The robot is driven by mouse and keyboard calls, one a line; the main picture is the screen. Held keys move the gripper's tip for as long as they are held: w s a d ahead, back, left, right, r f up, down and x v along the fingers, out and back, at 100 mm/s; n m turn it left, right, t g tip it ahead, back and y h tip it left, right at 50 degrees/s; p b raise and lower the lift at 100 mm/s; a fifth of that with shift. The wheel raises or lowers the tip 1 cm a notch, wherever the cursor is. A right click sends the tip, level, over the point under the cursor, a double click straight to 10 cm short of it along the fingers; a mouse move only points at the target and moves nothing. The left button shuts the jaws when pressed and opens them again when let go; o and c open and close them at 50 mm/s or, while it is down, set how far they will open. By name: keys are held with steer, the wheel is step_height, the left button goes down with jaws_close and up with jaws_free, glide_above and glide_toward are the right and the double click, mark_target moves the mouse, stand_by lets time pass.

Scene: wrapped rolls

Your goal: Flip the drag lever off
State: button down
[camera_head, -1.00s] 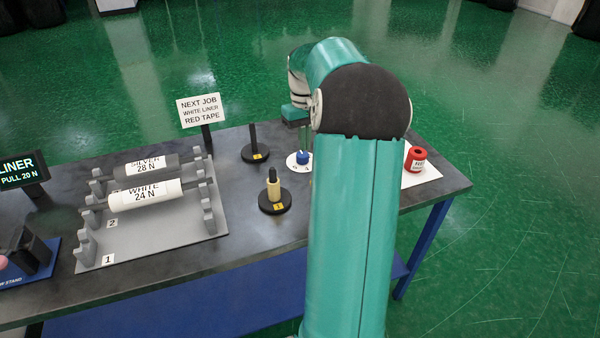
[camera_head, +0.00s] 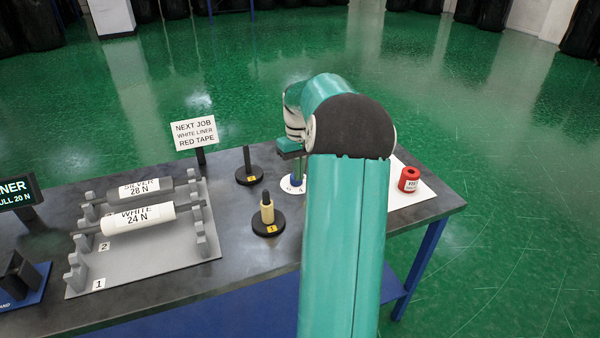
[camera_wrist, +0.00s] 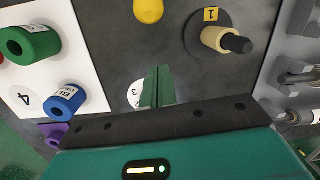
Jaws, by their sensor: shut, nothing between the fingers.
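My gripper (camera_head: 297,170) is over the bench, beside my arm's large forearm link. In the wrist view its two green fingers (camera_wrist: 158,78) are together and empty. They point at the bench by a white disc (camera_wrist: 135,95) marked 3, which they partly cover. No drag lever can be made out clearly; my arm and fingers hide part of this area.
A cream spindle (camera_head: 267,212) and a black post (camera_head: 247,165) stand nearby. A red roll (camera_head: 409,179) is at right. Green (camera_wrist: 33,43), blue (camera_wrist: 65,99) and purple rolls (camera_wrist: 52,133) show in the wrist view.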

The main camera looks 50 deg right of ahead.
steer(key=f, duration=0.4)
steer(key=a+f, duration=0.1)
steer(key=f, duration=0.2)
steer(key=shift+s, duration=0.6)
steer(key=shift+s+a+r, duration=0.3)
steer(key=shift+s+r, duration=0.1)
steer(key=shift+s, duration=0.3)
steer(key=shift+s+a+r, duration=0.3)
steer(key=shift+s+r, duration=0.05)
steer(key=shift+s, duration=0.3)
steer(key=shift+w+f, duration=0.1)
steer(key=shift+d, duration=0.1)
